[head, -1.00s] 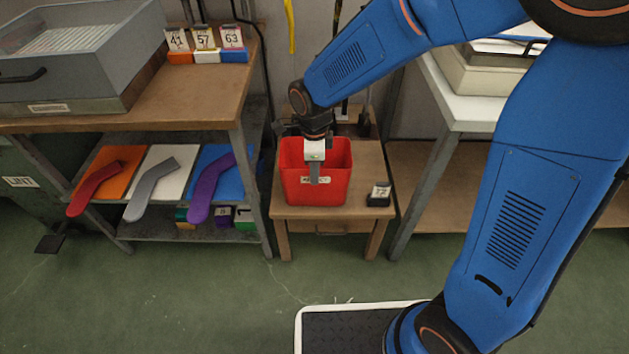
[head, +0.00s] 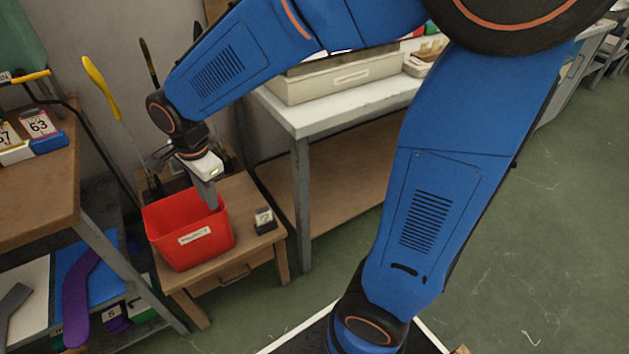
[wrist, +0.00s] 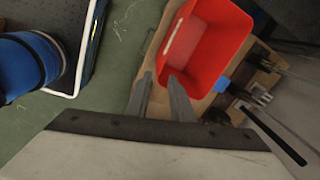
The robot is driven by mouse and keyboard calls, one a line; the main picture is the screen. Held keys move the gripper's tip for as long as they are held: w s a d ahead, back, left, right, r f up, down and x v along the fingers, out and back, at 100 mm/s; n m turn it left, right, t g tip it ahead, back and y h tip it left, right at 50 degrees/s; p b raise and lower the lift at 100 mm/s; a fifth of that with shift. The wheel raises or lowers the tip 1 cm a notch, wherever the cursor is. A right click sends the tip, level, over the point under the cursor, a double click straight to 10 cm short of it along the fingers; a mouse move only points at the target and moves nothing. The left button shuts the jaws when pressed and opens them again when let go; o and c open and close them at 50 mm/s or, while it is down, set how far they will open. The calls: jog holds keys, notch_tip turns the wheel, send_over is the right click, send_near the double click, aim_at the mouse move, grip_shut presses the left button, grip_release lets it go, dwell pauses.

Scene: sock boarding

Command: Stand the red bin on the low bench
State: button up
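The red bin (head: 180,248) stands upright on a small, low wooden bench (head: 240,245) with a drawer, and a pale label is on its front. It also shows in the wrist view (wrist: 222,50). My gripper (head: 209,205) points down at the right part of the bin's rim. In the wrist view my gripper's two fingers (wrist: 158,78) are apart. The right finger's tip overlaps the bin's near edge, and the left finger's tip is just outside the bin. I cannot tell whether a finger touches the bin.
A small dark block with a number card (head: 264,220) stands on the bench, right of the bin. A shelf table with a purple sock form (head: 77,300) is on the left. A white-topped table (head: 320,115) is on the right. Green floor is open at far right.

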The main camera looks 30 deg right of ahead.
jog(key=s+d+r+n+t, duration=0.1)
jog(key=s+d+r+n, duration=0.3)
jog(key=s+d+n, duration=0.3)
jog(key=s+d+r+n+t, duration=0.2)
jog(key=s+d+r+n, duration=0.2)
jog(key=s+d+n, duration=0.4)
jog(key=s+d, duration=0.2)
jog(key=d, duration=0.3)
jog(key=shift+s+t, duration=0.3)
jog(key=shift+s, duration=0.1)
